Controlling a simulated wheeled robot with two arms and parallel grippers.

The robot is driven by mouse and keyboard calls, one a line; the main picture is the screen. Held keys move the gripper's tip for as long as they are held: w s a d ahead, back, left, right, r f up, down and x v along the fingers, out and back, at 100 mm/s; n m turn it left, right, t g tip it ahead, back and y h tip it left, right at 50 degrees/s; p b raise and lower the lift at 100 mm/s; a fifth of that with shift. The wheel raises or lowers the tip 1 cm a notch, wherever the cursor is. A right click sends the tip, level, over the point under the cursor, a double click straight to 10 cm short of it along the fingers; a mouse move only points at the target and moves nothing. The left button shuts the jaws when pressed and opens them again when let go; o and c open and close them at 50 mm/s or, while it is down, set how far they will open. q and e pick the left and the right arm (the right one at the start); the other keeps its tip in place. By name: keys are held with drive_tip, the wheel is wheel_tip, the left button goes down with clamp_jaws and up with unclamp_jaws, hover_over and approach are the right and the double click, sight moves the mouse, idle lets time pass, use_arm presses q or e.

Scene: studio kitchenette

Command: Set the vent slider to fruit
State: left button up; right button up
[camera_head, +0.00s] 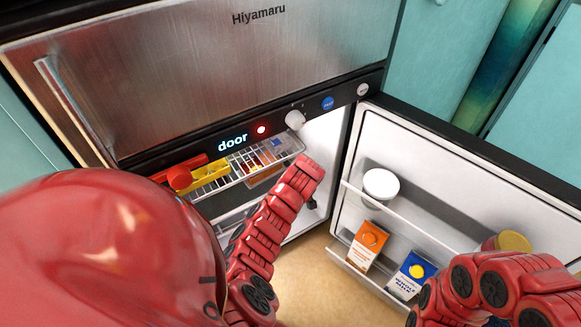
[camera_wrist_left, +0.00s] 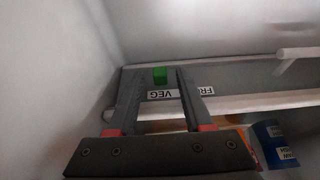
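The green vent slider (camera_wrist_left: 160,75) sits on a grey strip (camera_wrist_left: 235,76) in the left wrist view. It is beside the "VEG" label (camera_wrist_left: 160,94), which appears upside down. A second label starting "FR" (camera_wrist_left: 206,90) lies to the right of it, partly hidden by a finger. My left gripper (camera_wrist_left: 157,81) is open, with one finger to each side of the slider. I cannot tell whether either finger touches it. In the head view my left arm reaches into the open fridge and the slider is hidden. My right gripper is not in view.
The fridge door (camera_head: 440,185) stands open at right, holding an orange carton (camera_head: 367,246), a blue carton (camera_head: 411,275) and a white tub (camera_head: 381,185). A wire rack (camera_head: 262,158) with food is inside the fridge. The lit display (camera_head: 233,142) reads "door".

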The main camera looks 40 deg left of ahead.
use_arm(q)
clamp_jaws()
idle(1.2)
